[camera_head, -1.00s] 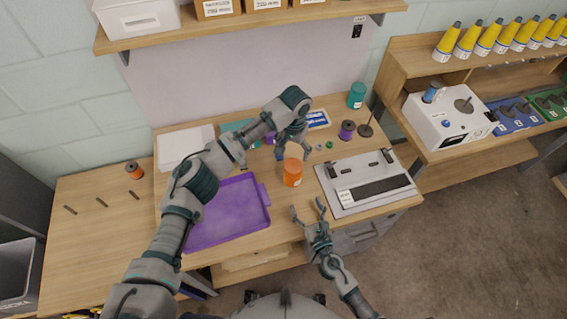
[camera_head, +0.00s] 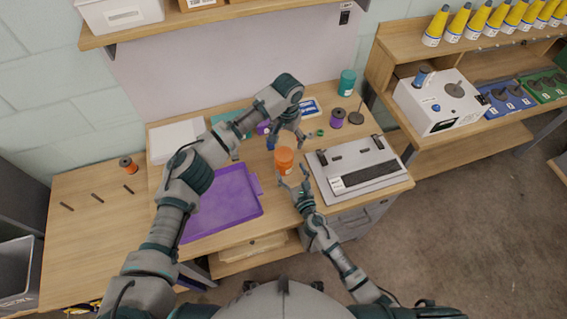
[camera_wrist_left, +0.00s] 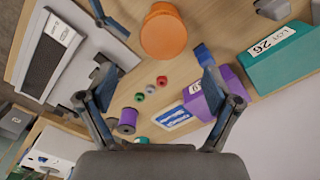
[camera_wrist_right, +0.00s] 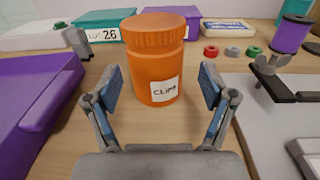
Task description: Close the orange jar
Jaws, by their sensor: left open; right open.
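The orange jar (camera_head: 283,161) stands upright on the wooden table, with a white label (camera_wrist_right: 166,90) on its front. Its orange lid (camera_wrist_right: 154,36) sits level on top; I cannot tell how tight it is. The lid also shows from above in the left wrist view (camera_wrist_left: 164,34). My left gripper (camera_head: 285,142) is open and empty, just behind the jar in the head view, with the jar beyond its fingers in its wrist view. My right gripper (camera_head: 294,180) is open, in front of the jar, its fingers pointing at it from either side without visible contact.
A purple tray (camera_head: 222,205) lies to the left, and a grey-white device (camera_head: 350,168) to the right. Behind are a teal box (camera_wrist_right: 100,20), a purple box (camera_wrist_right: 186,14), small coloured rings (camera_wrist_left: 150,89) and a purple spool (camera_head: 337,118). Bare tabletop surrounds the jar.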

